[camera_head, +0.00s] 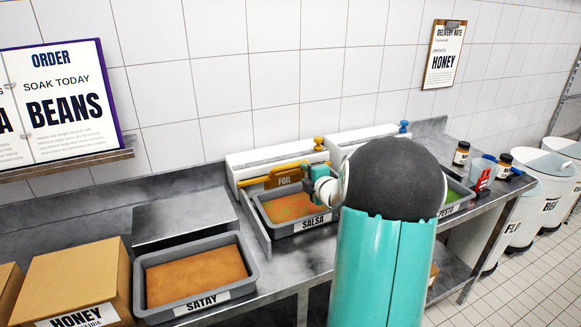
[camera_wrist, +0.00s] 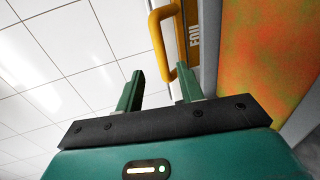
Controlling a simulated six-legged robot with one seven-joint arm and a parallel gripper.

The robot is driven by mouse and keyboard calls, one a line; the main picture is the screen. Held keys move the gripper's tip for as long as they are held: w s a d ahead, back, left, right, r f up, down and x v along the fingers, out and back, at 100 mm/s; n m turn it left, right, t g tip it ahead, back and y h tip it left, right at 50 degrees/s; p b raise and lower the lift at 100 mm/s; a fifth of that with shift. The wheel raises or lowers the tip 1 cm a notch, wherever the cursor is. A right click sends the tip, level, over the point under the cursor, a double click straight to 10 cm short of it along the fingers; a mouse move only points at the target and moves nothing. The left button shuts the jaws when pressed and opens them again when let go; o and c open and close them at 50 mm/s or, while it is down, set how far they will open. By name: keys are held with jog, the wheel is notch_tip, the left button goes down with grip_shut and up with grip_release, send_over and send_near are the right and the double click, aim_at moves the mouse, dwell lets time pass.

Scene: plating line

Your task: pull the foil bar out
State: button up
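The foil bar (camera_head: 284,177) is yellow-orange and labelled FOIL. It lies along the front of a white box behind the SALSA tray. In the wrist view, its yellow handle (camera_wrist: 157,42) is a loop standing out from the dark FOIL plate (camera_wrist: 194,40). My gripper (camera_head: 318,172) is at the bar's right end in the head view. In the wrist view, my gripper (camera_wrist: 158,72) is open, with its two green fingers apart. The handle's near end is close to the right fingertip; I cannot tell whether they touch. Nothing is visibly held.
The SALSA tray (camera_head: 268,220) sits just in front of the bar. A SATAY tray (camera_head: 250,267) and a HONEY box (camera_head: 100,265) are to the left. A second white box (camera_head: 345,140) stands to the right. My arm hides part of the counter. Jars (camera_head: 461,154) stand far right.

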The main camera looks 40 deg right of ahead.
aim_at(294, 166)
jog(key=x, duration=1)
jog(key=shift+w+d, duration=0.15)
jog(key=shift+w, duration=0.1)
grip_shut()
